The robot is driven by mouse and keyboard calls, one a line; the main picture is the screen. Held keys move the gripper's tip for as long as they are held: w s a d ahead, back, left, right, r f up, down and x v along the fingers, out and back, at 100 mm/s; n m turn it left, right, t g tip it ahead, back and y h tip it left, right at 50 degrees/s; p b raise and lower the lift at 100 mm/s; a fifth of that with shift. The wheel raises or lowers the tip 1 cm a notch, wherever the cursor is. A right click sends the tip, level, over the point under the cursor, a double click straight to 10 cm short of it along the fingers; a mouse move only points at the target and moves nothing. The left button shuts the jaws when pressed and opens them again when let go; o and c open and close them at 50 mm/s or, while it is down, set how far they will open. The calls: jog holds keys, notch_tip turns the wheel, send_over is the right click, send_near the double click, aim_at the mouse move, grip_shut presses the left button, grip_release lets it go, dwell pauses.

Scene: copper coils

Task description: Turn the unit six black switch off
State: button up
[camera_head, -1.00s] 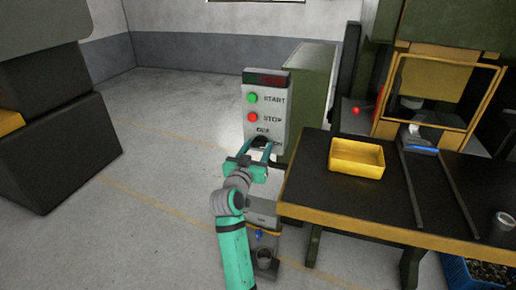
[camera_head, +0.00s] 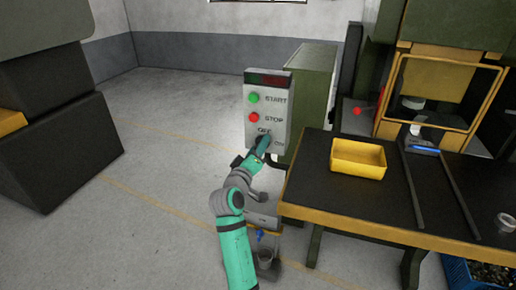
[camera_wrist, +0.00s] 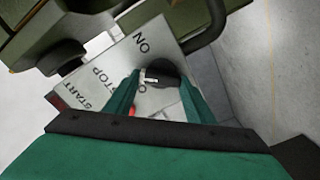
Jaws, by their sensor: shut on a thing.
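The control panel (camera_head: 268,108) is a light grey upright box face with a green START button (camera_head: 254,98), a red STOP button (camera_head: 254,117) and OFF and ON labels below. The black rotary switch (camera_wrist: 167,73) shows in the wrist view between my teal fingers. My gripper (camera_wrist: 160,80) is shut on it. A white mark on the switch points left in that view, toward a partly hidden letter O; the ON label (camera_wrist: 140,42) lies above. In the head view my gripper (camera_head: 262,146) covers most of the switch.
A dark table (camera_head: 350,200) with a yellow edge stands close to the right of my arm. It holds a yellow tray (camera_head: 358,172). A green cabinet (camera_head: 312,90) is behind the panel.

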jog(key=shift+a+f+n, duration=0.1)
jog(key=shift+a+n, duration=0.05)
jog(key=shift+n, duration=1.7)
jog(key=shift+a+n, duration=0.1)
jog(key=shift+n, duration=1.75)
jog(key=o, duration=1)
jog(key=shift+o, duration=0.2)
jog(key=v, duration=1)
jog(key=shift+s+a, duration=0.15)
jog(key=shift+s, duration=0.25)
